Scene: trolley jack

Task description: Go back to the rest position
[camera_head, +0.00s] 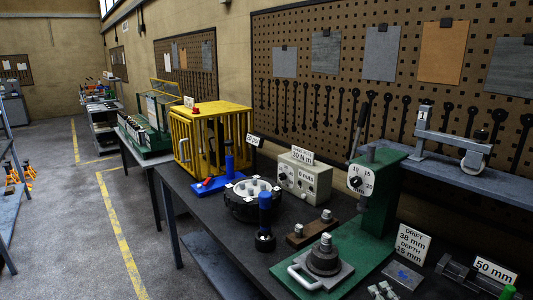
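Neither of my grippers shows in the head view, and no part of my arms can be made out. The workbench (172,187) runs along the wall from the lower right toward the back left. A green press (376,205) with a dial stands on it at the right. A grey block with a round dark piece (325,258) sits on the press's green base. A grey lever part with a wheel (455,140), tagged 1, rests on a ledge at the right.
A yellow cage (212,138) stands farther back on the bench. A control box (304,176) and a round dark fixture (252,198) stand in the middle. Signs and small parts crowd the lower right. The floor (70,230) left of the bench is clear, with yellow lines.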

